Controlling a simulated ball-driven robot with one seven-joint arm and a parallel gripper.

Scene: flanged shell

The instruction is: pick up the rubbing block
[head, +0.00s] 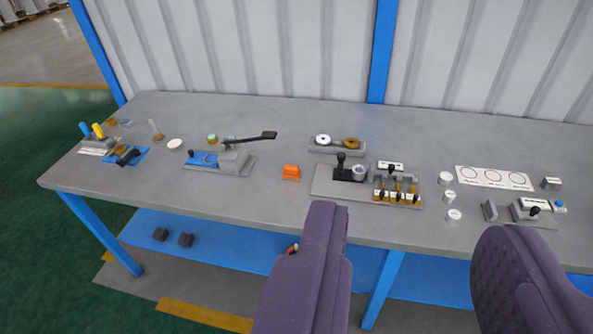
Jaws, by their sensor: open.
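My gripper (412,220) is open and empty, with its two purple padded fingers reaching up from the bottom of the head view. The fingers are wide apart and show in front of the bench's near edge. No thing is clearly marked as the rubbing block. An orange block (291,172) on the bench, a little left of the left finger's tip, may be it. A small grey block (489,210) stands near the front edge, above the right finger, and could also be it. Both are apart from the fingers.
The grey bench (270,207) carries a lever press (235,158), a blue-based fixture (126,156), a plate with black-handled valves (370,185), white cylinders (445,178) and a three-circle card (492,178). Two dark blocks (172,237) sit on the blue lower shelf. A ribbed wall stands behind.

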